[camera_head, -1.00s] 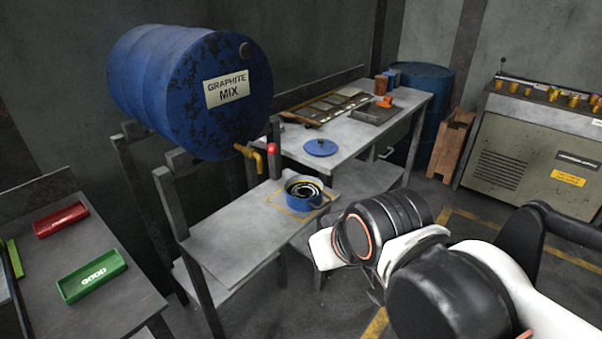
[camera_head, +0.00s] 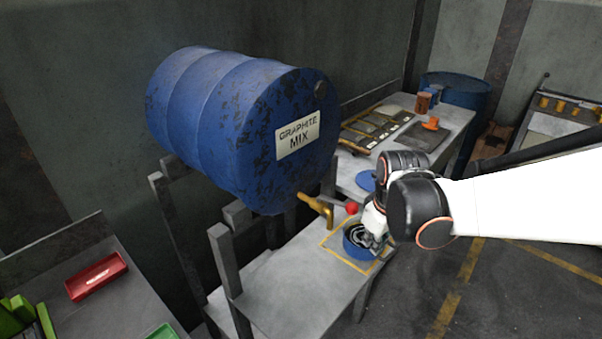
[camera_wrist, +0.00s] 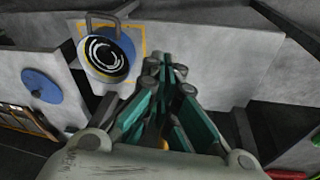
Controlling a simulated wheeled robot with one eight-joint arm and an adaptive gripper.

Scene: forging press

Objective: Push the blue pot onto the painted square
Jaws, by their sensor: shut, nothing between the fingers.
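The blue pot (camera_head: 356,250) stands upright on the grey stand under the drum tap, with dark and pale rings showing inside it. It also shows in the wrist view (camera_wrist: 108,55). The yellow painted square (camera_head: 342,258) surrounds much of the pot; its outline also shows in the wrist view (camera_wrist: 142,42). I cannot tell whether the pot lies fully inside the outline. My gripper (camera_wrist: 167,62) is shut and empty, with the pot to its left in the wrist view. In the head view it is at the pot's right side, partly hiding it; contact is unclear.
A blue graphite drum (camera_head: 240,130) with a brass tap (camera_head: 316,205) overhangs the stand. A red knob (camera_head: 352,208) is close to my gripper. A blue lid (camera_head: 366,181) lies on the table behind. The stand's front left surface (camera_head: 290,290) is clear.

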